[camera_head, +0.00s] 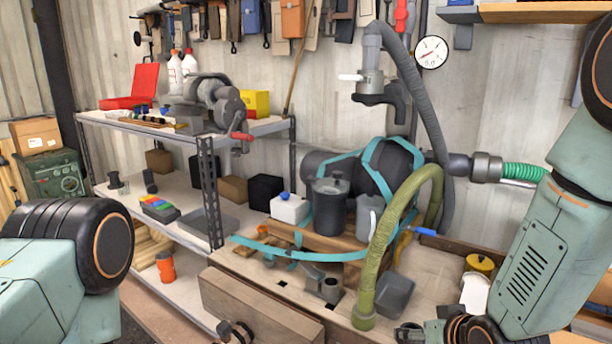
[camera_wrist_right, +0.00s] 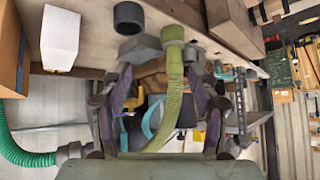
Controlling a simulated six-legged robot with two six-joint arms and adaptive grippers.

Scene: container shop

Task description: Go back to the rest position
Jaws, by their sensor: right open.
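My right arm (camera_head: 545,235) comes in from the right in the head view, bent at its joint, and its wrist reaches the lower edge near the workbench (camera_head: 440,262). In the right wrist view my right gripper (camera_wrist_right: 162,108) is open, its two dark fingers apart. An olive-green hose (camera_wrist_right: 172,85) shows between the fingers in the picture; I cannot tell how near it is, and nothing looks gripped. My left arm (camera_head: 75,250) shows only as a link and a dark joint at the lower left of the head view. My left gripper is out of view.
A metal shelf (camera_head: 262,127) with several items stands left. A wooden drawer front (camera_head: 255,310) faces me.

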